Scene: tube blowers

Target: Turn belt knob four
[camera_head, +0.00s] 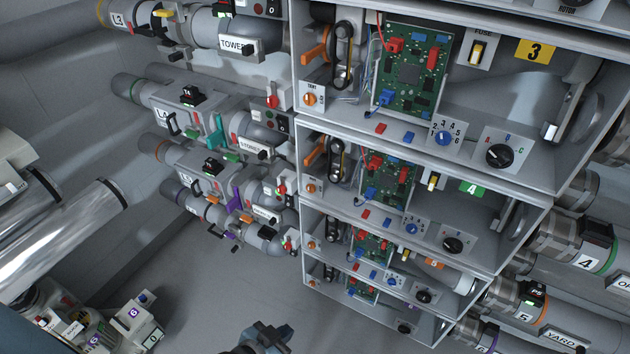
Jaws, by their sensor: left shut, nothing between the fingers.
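The cabinet shelf marked with a green 4 plate (473,187) is second from the top in the stack. At its left end a small orange knob (311,187) sits on a pale plate, below a black belt on pulleys (336,160). I take this for belt knob four; its label is too small to read. My left gripper (268,333) is low in the picture at the bottom edge, shut and empty. It is well below the knob and apart from the cabinet. My right gripper is out of view.
Shelf 3 (535,51) above has its own orange knob (310,99). Lower shelves repeat the layout. A black A-B-C dial (453,244) and circuit board (388,182) share shelf 4. Pipes with valves (190,120) stand left. Open floor (200,280) lies below them.

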